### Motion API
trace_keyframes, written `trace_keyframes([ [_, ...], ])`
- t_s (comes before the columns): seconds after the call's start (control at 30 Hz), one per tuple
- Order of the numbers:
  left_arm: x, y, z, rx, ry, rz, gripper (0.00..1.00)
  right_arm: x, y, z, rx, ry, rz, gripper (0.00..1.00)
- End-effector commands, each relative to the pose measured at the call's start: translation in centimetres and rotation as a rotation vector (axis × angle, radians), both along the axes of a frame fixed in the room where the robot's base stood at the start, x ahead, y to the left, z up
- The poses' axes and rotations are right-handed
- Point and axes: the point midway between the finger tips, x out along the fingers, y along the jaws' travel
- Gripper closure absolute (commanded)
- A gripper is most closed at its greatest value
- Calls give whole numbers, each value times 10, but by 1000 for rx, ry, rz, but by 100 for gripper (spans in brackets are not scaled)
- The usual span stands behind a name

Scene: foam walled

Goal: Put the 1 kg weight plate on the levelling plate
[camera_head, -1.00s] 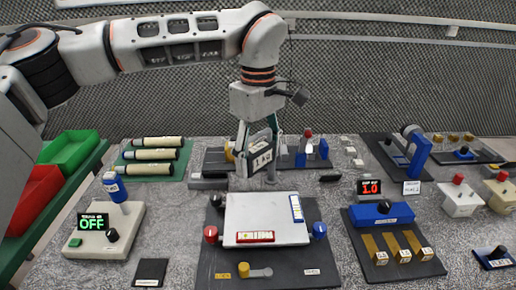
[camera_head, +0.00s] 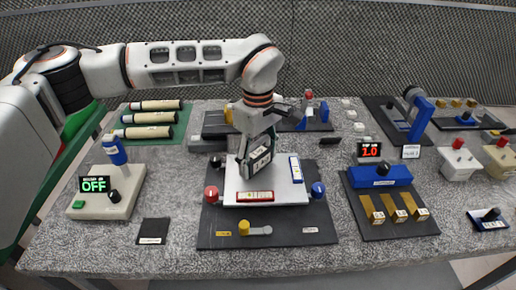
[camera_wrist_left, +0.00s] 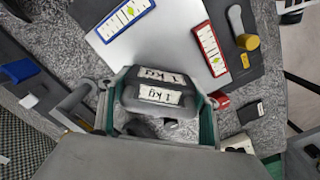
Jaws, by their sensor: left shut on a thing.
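The 1 kg weight plate (camera_head: 258,160) is a dark block with white "1 kg" labels; it also shows in the left wrist view (camera_wrist_left: 158,92). My left gripper (camera_head: 252,152) is shut on it, with a finger on either side in the left wrist view (camera_wrist_left: 160,105). The levelling plate (camera_head: 285,178) is a white square plate with a red level along its front and a blue level along its right side. The weight is over the plate's back left part, tilted in the head view. I cannot tell whether it touches the plate. My right gripper is not in view.
The levelling plate stands on a dark base (camera_head: 275,238) with red, blue and black knobs and a yellow-knobbed lever. A grey box with an OFF display (camera_head: 95,185) stands at left. A blue device with brass keys (camera_head: 380,178) is at right. The front table strip is clear.

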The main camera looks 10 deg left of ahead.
Motion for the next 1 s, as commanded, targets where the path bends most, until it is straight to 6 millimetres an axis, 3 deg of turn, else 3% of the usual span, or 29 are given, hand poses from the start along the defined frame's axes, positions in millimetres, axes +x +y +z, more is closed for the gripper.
trace_keyframes([
  [0.47,1,-1,-9,-2,-5,-1,93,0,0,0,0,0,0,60],
  [0.5,0,0,-12,0,-2,-1,36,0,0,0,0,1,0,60],
  [0.57,0,0,-11,0,-2,-1,21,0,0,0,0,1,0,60],
  [1.0,1,0,-5,-1,-4,0,21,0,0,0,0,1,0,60],
])
